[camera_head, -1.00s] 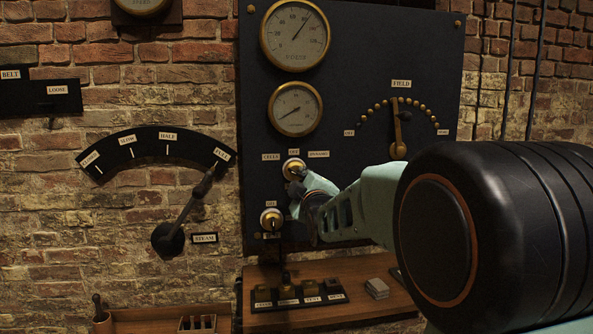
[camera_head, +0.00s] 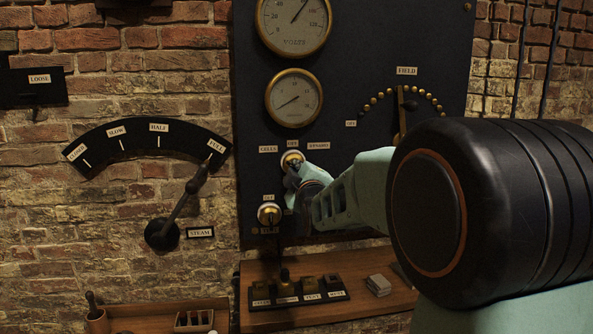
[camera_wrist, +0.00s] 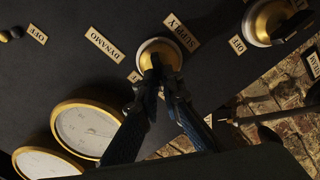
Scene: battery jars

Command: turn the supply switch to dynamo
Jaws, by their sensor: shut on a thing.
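The supply switch (camera_head: 291,157) is a round brass and pale knob on the dark panel, below the lower dial. In the head view its labels read CELLS at left, OFF above and DYNAMO (camera_head: 318,145) at right. My gripper (camera_head: 293,171) is at the knob, and its fingers and wrist cover the lower part. In the wrist view the dark fingers (camera_wrist: 164,76) are closed on the switch's dark handle, in front of the brass knob (camera_wrist: 160,50). The DYNAMO label shows there too (camera_wrist: 105,45). The handle's exact pointing direction is mostly hidden by the fingers.
A second brass switch (camera_head: 269,214) sits close below, left of my wrist. Two dials are above, and a field lever (camera_head: 402,115) is to the right. A steam lever (camera_head: 180,205) is on the brick wall at left. A wooden shelf (camera_head: 345,318) with labelled keys is below.

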